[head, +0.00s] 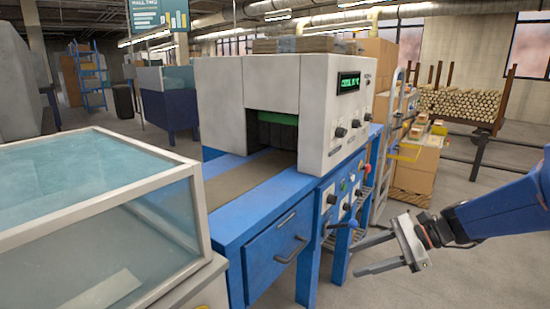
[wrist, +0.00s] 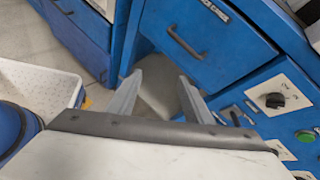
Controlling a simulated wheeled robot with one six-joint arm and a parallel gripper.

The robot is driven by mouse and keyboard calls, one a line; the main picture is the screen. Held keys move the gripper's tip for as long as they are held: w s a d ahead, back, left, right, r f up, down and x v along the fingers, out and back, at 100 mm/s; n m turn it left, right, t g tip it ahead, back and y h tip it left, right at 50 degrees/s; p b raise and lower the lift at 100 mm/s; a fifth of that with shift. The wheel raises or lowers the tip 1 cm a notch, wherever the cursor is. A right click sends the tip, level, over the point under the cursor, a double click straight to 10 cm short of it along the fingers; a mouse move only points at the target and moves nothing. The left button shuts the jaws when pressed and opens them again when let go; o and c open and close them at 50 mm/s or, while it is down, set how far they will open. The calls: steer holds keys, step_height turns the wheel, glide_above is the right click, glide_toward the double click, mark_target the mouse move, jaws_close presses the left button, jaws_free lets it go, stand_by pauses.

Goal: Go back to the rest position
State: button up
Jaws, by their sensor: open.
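My gripper (head: 365,256) is open and empty in the head view, at the lower right, at the end of my blue arm. Its two fingers point left, toward the front of the blue machine bench (head: 228,232), and look apart from it. In the wrist view my gripper (wrist: 158,85) shows two spread grey fingers with nothing between them. Beyond them is a blue drawer (wrist: 205,45) with a dark handle.
A white machine housing (head: 245,95) with a green display stands over a belt (head: 240,178). A glass-sided case (head: 90,190) is at left. Cartons (head: 415,165) and a log rack (head: 462,105) stand behind. A white bin (wrist: 45,88) is near my base. Floor at right is open.

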steer(key=s+f+n+g+h, duration=0.1)
steer(key=s+f+n+h, duration=0.1)
steer(key=s+n+h, duration=0.65)
steer(key=s+d+r+n+t+h, duration=0.1)
steer(key=s+d+n+t+h, duration=0.2)
steer(key=s+d+n, duration=0.3)
steer(key=shift+s+d+r+n, duration=0.3)
steer(key=shift+s+r+n, duration=0.05)
steer(key=shift+s+n, duration=1)
stand_by(0.5)
